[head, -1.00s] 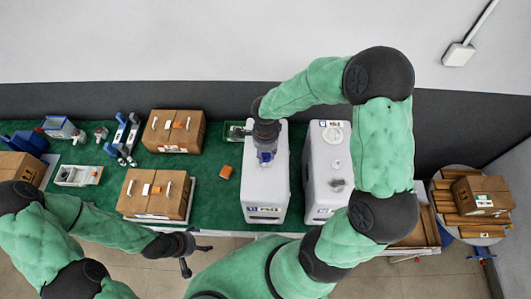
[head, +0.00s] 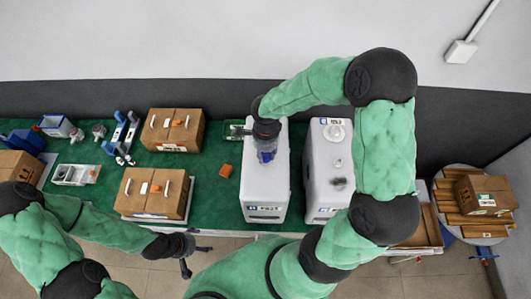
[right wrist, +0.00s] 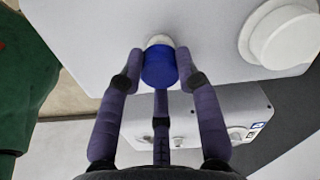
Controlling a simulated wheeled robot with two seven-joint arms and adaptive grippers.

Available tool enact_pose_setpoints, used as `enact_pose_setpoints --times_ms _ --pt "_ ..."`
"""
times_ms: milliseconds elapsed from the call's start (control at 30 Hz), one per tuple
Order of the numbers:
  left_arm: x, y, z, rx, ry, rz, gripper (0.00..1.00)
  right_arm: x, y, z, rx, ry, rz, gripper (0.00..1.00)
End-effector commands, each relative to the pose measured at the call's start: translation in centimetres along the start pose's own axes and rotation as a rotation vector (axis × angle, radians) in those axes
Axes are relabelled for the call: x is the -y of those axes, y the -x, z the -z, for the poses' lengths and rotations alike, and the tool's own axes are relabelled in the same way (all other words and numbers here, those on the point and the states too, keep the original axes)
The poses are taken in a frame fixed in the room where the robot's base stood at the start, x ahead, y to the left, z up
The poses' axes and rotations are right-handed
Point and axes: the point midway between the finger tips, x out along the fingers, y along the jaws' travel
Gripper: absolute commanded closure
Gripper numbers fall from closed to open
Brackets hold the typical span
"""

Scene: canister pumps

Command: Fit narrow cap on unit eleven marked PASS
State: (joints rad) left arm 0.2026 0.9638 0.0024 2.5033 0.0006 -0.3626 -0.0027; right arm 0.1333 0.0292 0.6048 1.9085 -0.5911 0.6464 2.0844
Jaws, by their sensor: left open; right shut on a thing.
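Two white canister units stand side by side on the green table, the left unit (head: 265,190) and the right unit (head: 322,165). Each has a front label too small to read surely. My right gripper (head: 267,154) is over the left unit's top. In the right wrist view its fingers (right wrist: 158,62) are shut around a blue cap (right wrist: 158,70). The cap is in line with a short white neck (right wrist: 158,41) and looks close against it; I cannot tell whether it is seated. My left gripper (head: 187,256) is open and empty in front of the table's near edge.
A wide white cap (right wrist: 285,37) sits on the same unit. A white tray (head: 75,174) lies farther left. A carton (head: 485,195) rests on slats at right.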

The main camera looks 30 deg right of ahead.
Motion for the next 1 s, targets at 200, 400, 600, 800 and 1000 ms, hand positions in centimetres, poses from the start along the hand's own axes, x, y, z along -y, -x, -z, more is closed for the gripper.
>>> enact_pose_setpoints --times_ms 200,400,600,800,1000 --pt "0.05 -0.15 0.01 0.000 0.000 0.000 0.22 0.01 -0.09 0.00 0.000 0.000 0.000 0.77" --pt "0.05 -0.13 0.01 0.000 0.000 0.000 0.22 0.01 -0.08 0.00 0.000 0.000 0.000 0.77" --pt "0.10 -0.27 0.01 0.000 0.000 0.000 0.22 0.01 -0.20 0.00 0.000 0.000 0.000 0.77" --pt "0.25 -0.69 0.03 0.000 0.000 0.000 0.22 0.02 -0.53 0.00 0.000 0.000 0.001 0.77" --pt "0.39 -1.10 0.04 0.000 0.000 0.000 0.22 0.02 -0.82 0.00 0.000 0.000 0.001 0.77"
